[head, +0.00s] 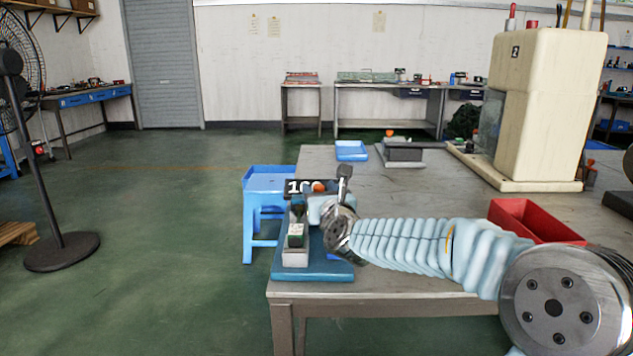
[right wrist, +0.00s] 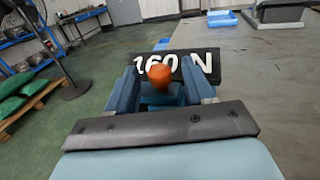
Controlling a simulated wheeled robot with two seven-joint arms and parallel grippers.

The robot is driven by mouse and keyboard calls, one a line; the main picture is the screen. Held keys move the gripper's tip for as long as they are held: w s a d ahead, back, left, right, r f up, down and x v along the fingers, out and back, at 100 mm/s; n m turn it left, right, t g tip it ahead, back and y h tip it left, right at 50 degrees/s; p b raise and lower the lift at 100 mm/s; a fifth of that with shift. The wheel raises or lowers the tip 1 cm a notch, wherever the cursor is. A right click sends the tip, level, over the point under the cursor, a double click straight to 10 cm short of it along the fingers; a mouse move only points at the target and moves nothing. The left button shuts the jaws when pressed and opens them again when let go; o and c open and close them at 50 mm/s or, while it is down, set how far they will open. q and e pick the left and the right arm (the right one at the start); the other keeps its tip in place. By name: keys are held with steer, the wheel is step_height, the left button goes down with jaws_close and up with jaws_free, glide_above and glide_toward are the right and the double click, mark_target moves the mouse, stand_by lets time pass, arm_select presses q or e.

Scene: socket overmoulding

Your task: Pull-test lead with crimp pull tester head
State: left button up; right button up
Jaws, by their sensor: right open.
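The pull tester stands at the table's near left corner on a blue base (head: 318,268), with a grey block and a green-and-white part (head: 296,235) on it. Its black display (right wrist: 208,66) reads 160 N in the right wrist view; the display (head: 296,187) is partly covered in the head view. An orange ball knob (head: 319,186) is beside the display. My right gripper (head: 318,207) is open at the tester. In the right wrist view its fingers (right wrist: 168,88) are on either side of the orange knob (right wrist: 161,75); I cannot tell whether they touch it. No lead can be made out. My left gripper is out of view.
A red bin (head: 535,222) lies behind my right arm. A cream machine (head: 545,105) stands at the back right of the table (head: 430,180). A blue tray (head: 351,151) and a grey device (head: 403,152) are at the far edge. A blue stool (head: 262,183) stands left of the table.

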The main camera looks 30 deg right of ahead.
steer(key=shift+p+x, duration=0.3)
steer(key=shift+x, duration=1.4)
jaws_close()
